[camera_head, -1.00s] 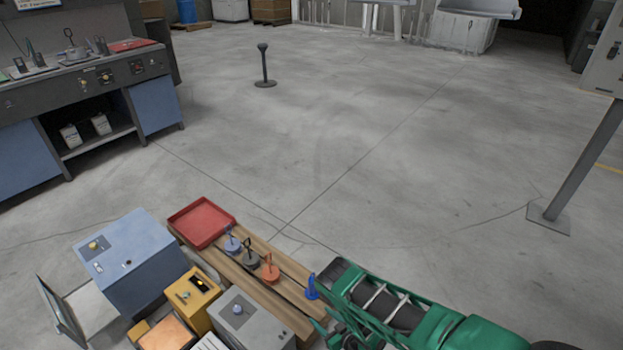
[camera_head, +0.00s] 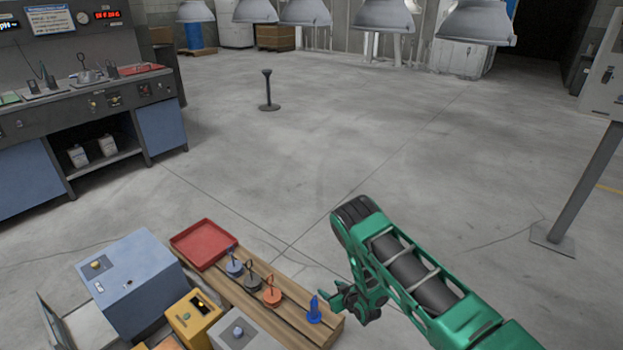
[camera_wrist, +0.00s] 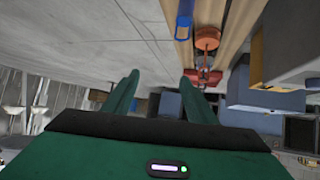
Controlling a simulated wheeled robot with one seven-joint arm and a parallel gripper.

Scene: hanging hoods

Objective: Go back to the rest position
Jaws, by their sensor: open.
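My green gripper (camera_head: 345,299) is at the bottom of the head view, just right of the wooden bench (camera_head: 277,313) and near its right end. In the wrist view its two fingers (camera_wrist: 157,92) are spread apart with nothing between them. A blue upright piece (camera_head: 314,311) stands on the bench close to the fingers. It also shows in the wrist view (camera_wrist: 183,20), beside an orange round weight (camera_wrist: 207,38). My gripper looks apart from both.
The bench also bears a red tray (camera_head: 204,243) and several hooked weights. Blue, yellow and grey boxes stand left of it. Hoods (camera_head: 385,16) hang at the back. A black post (camera_head: 268,90) and a slanted grey post (camera_head: 588,190) stand on otherwise clear floor.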

